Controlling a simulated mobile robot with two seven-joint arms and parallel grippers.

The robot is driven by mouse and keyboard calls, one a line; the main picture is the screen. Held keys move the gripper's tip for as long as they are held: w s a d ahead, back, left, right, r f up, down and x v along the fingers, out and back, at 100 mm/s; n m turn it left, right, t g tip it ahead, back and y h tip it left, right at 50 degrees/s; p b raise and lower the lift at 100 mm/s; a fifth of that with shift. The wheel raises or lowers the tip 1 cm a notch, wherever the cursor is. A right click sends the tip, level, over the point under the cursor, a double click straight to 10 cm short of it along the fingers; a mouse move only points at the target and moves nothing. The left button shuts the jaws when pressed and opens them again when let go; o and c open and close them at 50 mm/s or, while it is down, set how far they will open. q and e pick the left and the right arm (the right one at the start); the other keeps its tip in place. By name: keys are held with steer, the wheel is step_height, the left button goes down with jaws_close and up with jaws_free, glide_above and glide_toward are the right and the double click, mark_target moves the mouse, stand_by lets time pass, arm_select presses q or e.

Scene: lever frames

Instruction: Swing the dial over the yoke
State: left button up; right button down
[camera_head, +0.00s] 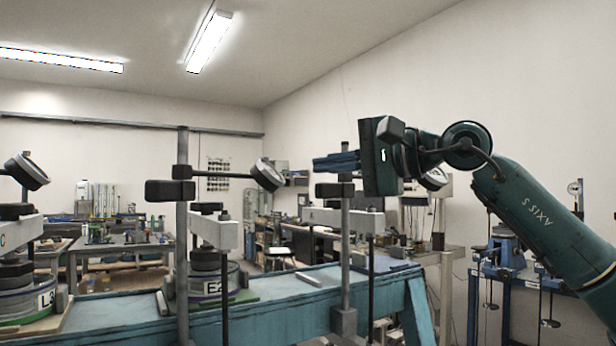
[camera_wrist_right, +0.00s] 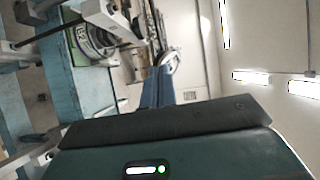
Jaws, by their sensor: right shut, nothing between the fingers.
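A round dial (camera_head: 267,174) sits on a black arm reaching right from a clamp on the middle steel post (camera_head: 182,270). It is tilted, above and to the right of the white yoke (camera_head: 214,231). Another dial (camera_head: 435,178) shows just below my right wrist; its arm is mostly hidden. A third dial (camera_head: 30,170) is at the far left. My right gripper (camera_head: 318,163) is shut and empty, fingers pointing left, above the clamp on the right post. In the right wrist view its fingers (camera_wrist_right: 158,90) point towards a dial (camera_wrist_right: 169,61). Which dial is meant I cannot tell.
The blue bench (camera_head: 270,318) carries the frames, with another white yoke (camera_head: 340,218) on the right. A stack labelled E2 (camera_head: 212,286) stands under the middle yoke. The posts and black clamp blocks (camera_head: 170,190) are obstacles.

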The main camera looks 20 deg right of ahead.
steer(key=p, duration=0.3)
glide_toward(243, 176)
steer(key=x, duration=0.5)
steer(key=shift+w+a+r, duration=0.1)
steer(key=shift+w+a, duration=0.2)
arm_select(q)
steer(key=shift+s+r+m, duration=0.15)
steer(key=shift+r+m, duration=0.25)
steer(key=shift+r, duration=0.4)
arm_select(e)
steer(key=shift+w+a, duration=0.35)
steer(key=shift+w, duration=0.1)
arm_select(q)
steer(key=shift+a, duration=0.1)
